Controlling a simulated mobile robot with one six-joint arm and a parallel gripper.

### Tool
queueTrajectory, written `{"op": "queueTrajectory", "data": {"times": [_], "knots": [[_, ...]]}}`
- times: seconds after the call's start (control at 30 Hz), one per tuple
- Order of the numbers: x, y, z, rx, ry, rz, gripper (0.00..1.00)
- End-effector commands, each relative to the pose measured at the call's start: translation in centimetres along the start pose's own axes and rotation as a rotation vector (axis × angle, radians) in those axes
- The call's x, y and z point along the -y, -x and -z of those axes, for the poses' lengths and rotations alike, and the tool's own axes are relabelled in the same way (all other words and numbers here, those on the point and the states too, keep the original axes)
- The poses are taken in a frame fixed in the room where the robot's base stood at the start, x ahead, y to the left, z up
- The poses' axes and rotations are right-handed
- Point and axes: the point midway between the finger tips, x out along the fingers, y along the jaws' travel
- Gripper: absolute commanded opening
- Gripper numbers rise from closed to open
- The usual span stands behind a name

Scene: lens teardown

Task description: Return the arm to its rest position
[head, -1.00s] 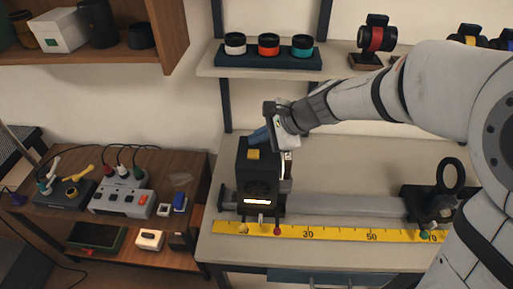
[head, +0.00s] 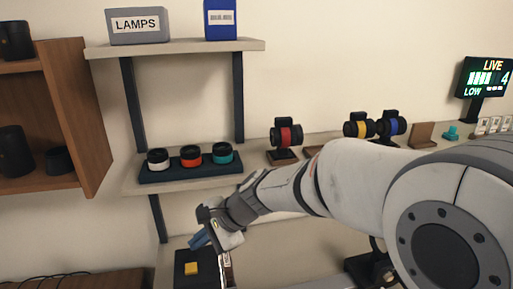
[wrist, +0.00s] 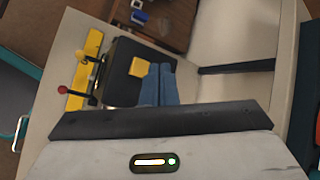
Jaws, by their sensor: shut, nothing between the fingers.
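My gripper (head: 199,240) hangs at the end of my arm in the lower middle of the head view. Its blue fingers are together and empty; they also show in the wrist view (wrist: 158,86). Just below them in the head view is a black box (head: 208,277) with a yellow patch (head: 191,268) on top, cut off by the lower edge. In the wrist view the black box (wrist: 118,85) lies beyond the fingertips, which overlap its edge in the picture. The gap between fingers and box cannot be judged exactly.
A shelf (head: 130,187) behind holds a dark tray (head: 190,171) with white, orange and teal ringed lenses. Red, yellow and blue banded lenses stand farther right. A wooden cabinet (head: 92,120) stands left.

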Motion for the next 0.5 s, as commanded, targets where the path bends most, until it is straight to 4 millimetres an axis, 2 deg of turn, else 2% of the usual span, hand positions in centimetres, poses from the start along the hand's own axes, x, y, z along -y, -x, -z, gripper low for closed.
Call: {"op": "queueTrajectory", "data": {"times": [0.07, 0.17, 0.3, 0.4, 0.5], "knots": [[-1.7, 2.9, 1.0, -0.056, 0.090, -0.018, 0.00], [-5.3, 7.2, 2.7, -0.157, 0.252, -0.079, 0.00], [-11.5, 13.3, 4.9, -0.308, 0.480, -0.221, 0.00], [-15.9, 16.9, 6.0, -0.398, 0.613, -0.346, 0.00], [-19.6, 19.7, 6.6, -0.464, 0.708, -0.466, 0.00]]}}
